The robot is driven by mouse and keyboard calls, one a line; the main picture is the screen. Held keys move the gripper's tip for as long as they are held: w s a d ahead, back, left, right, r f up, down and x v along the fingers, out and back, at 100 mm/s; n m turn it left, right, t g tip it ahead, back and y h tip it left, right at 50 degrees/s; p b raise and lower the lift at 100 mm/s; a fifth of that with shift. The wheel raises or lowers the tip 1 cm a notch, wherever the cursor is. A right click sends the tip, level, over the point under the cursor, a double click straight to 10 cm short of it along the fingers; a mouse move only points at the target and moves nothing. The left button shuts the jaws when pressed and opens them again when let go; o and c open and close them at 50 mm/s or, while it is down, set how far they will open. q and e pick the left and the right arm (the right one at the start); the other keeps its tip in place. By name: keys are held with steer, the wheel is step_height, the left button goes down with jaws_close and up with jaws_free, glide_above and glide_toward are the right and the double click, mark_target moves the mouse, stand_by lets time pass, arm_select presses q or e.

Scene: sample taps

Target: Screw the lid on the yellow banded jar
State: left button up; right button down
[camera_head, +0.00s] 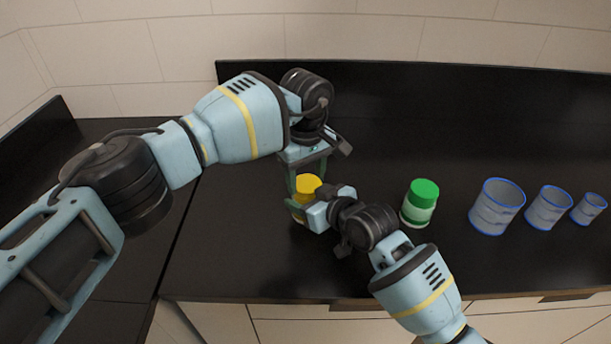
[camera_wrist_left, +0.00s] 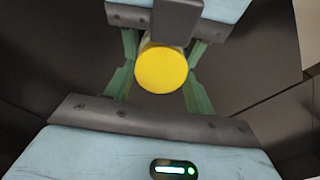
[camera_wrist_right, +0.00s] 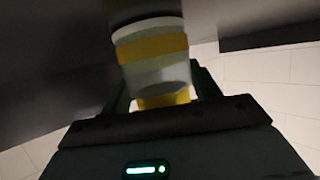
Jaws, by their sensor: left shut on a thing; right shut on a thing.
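The yellow lid (camera_head: 308,184) is at the top of the yellow banded jar (camera_wrist_right: 153,48). My left gripper (camera_head: 307,177) comes from above and is shut on the lid, which also shows face-on between its fingers in the left wrist view (camera_wrist_left: 161,70). My right gripper (camera_head: 314,211) reaches in from the side and is shut on the jar. The right wrist view shows the pale jar upside down, with its yellow band and the lid's edge (camera_wrist_right: 163,99). The jar is mostly hidden in the head view. How tightly the lid sits cannot be told.
A green-lidded jar with a green band (camera_head: 419,204) stands right of my right gripper. Farther right are three blue-rimmed grey cups, large (camera_head: 496,208), medium (camera_head: 548,208) and small (camera_head: 588,209). The black counter (camera_head: 400,135) is clear behind them.

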arm_select(q)
steer(key=m, duration=0.4)
steer(key=shift+d+m, duration=0.1)
steer(key=shift+m, duration=0.3)
steer(key=m, duration=0.3)
steer(key=shift+d+m, duration=0.1)
steer(key=shift+m, duration=0.2)
steer(key=o, duration=0.9)
steer(key=shift+o, duration=0.2)
steer(key=shift+r, duration=2.25)
